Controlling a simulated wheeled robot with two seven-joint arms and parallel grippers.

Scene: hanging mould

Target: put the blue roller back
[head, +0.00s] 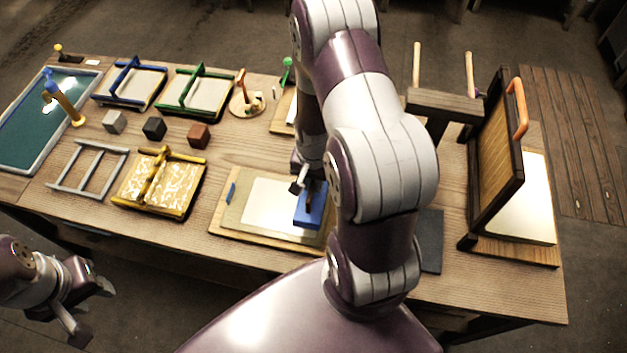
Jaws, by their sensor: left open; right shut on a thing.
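The blue roller (309,218) is a blue piece with a brownish handle part. It is at the right end of a white sheet (268,203) on a wooden board. My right gripper (304,187) reaches down from above and is shut on the roller; my own arm hides part of the grip. I cannot tell whether the roller touches the sheet. A dark wooden rack (444,104) stands at the back right, with two pale handles (416,64) rising by it and a purple part near one. My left gripper (88,309) is open and empty, off the table's front left edge.
A framed screen with an orange handle (518,108) stands upright at the right. A green-filled tray (40,125), several moulds and small cubes (154,128) cover the left side. A dark slab (431,240) lies right of my arm. Bare table shows along the front.

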